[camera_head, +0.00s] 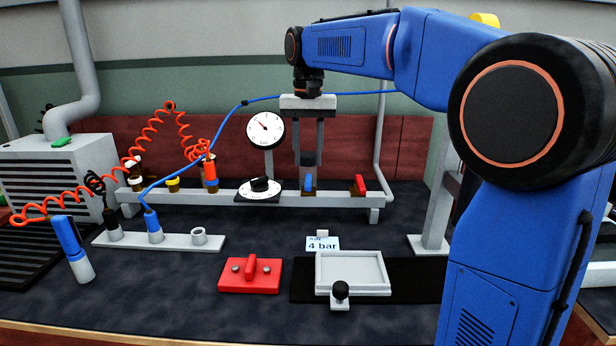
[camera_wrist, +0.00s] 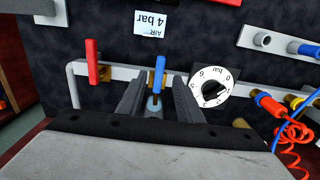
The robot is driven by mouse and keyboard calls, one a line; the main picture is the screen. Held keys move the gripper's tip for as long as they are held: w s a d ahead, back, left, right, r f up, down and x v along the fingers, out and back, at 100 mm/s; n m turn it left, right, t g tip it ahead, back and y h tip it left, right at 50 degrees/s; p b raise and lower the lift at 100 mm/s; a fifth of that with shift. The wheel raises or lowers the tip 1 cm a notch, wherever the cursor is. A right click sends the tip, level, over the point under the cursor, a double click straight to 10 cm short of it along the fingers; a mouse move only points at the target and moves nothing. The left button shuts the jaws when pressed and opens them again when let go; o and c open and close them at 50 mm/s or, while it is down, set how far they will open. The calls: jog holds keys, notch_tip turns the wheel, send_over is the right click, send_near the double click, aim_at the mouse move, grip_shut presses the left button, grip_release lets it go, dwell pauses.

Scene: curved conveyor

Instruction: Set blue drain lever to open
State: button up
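The blue lever (camera_head: 308,182) stands upright on the pale rail, between the dial and the red lever. In the wrist view the blue lever (camera_wrist: 158,74) shows between my two fingers. My gripper (camera_head: 308,160) points down from above the rail, over the blue lever. In the wrist view my gripper (camera_wrist: 157,92) is open, with a finger on each side of the lever and a visible gap to each. Whether the fingertips reach down beside the handle or stay above it is hard to tell. No open or closed mark is readable by the lever.
The red lever (camera_head: 358,184) stands close on the right, the black-knobbed dial (camera_head: 260,188) on the left. A round gauge (camera_head: 265,130) rises behind the dial. Coiled orange hose (camera_head: 135,160) and a blue hose (camera_head: 190,163) hang left. A "4 bar" card (camera_head: 322,244) lies in front.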

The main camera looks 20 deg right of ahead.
aim_at(308, 182)
jog(key=shift+f, duration=3.15)
jog(key=shift+c, duration=0.6)
grip_shut()
